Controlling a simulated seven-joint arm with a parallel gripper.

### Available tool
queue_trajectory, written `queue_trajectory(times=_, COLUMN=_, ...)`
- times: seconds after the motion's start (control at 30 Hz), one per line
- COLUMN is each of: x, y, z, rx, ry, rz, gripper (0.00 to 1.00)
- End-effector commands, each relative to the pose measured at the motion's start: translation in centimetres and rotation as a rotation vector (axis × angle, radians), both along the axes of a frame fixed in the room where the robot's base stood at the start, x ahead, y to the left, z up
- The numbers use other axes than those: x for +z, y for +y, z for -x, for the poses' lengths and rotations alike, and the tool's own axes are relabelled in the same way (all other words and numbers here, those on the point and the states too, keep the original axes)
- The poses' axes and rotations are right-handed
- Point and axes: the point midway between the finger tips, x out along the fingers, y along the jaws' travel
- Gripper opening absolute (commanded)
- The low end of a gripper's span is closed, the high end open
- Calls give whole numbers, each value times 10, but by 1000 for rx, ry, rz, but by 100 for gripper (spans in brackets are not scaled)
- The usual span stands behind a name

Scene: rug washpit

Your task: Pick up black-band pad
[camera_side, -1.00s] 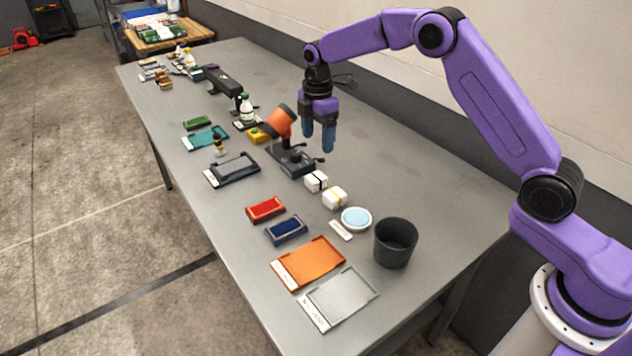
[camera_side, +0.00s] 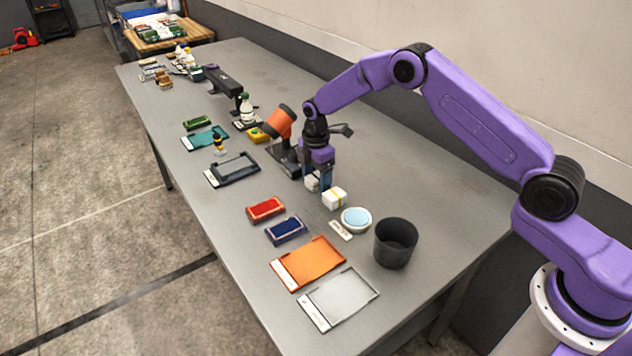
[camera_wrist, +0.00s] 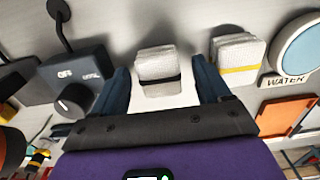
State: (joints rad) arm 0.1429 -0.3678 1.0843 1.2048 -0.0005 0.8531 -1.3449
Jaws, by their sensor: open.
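The black-band pad (camera_wrist: 158,72) is a white block with a dark band around it. In the wrist view it lies between the two blue fingers of my gripper (camera_wrist: 163,88), with a gap visible on each side. In the side view my gripper (camera_side: 320,182) is down at the pad (camera_side: 312,183), which is partly hidden by the fingers. My gripper is open. The yellow-band pad (camera_side: 334,198) sits just beside it, toward the front; it also shows right of my gripper in the wrist view (camera_wrist: 237,58).
A dark device with a knob (camera_wrist: 72,85) stands close left of my gripper in the wrist view. The round water dish (camera_side: 356,219) and the black cup (camera_side: 396,242) stand nearer the front. Orange (camera_side: 308,262) and grey (camera_side: 340,298) trays lie at the front. The right side of the table is mostly clear.

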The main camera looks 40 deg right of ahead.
Motion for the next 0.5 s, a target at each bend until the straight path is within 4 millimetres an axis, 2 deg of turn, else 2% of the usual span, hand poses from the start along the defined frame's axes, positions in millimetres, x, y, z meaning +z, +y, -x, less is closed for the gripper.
queue_trajectory(times=0.27, x=-5, y=0, z=0, rx=0, ry=-2, rz=0, gripper=77)
queue_trajectory(times=0.3, x=-5, y=0, z=0, rx=0, ry=-1, rz=0, gripper=73)
queue_trajectory(times=0.47, x=-5, y=0, z=0, rx=0, ry=-1, rz=0, gripper=22)
queue_trajectory(times=0.5, x=-5, y=0, z=0, rx=0, ry=-1, rz=0, gripper=22)
